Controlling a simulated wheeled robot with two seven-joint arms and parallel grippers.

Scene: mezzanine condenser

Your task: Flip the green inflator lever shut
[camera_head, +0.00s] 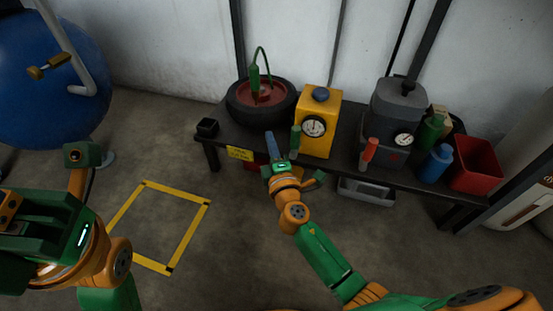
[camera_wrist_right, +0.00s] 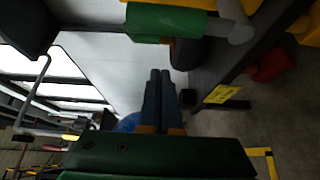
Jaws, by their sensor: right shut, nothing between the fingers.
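The green lever (camera_head: 295,138) stands upright at the front left of the yellow inflator box (camera_head: 331,108), beside its round gauge. In the right wrist view the green lever grip (camera_wrist_right: 168,22) lies across the top, on a grey shaft. My right gripper (camera_head: 271,143) is just left of the lever, at the front of the bench. Its blue fingers (camera_wrist_right: 160,92) are together with nothing between them. In the wrist view they point toward the grip, with a small gap showing. My left arm shows at the left, but its fingers are not in view.
A tyre (camera_head: 262,110) lies on the dark bench left of the inflator. A grey machine (camera_head: 395,108) with a red lever (camera_head: 369,149), bottles and a red bin (camera_head: 474,165) stand to the right. A blue tank (camera_head: 40,90) is at far left.

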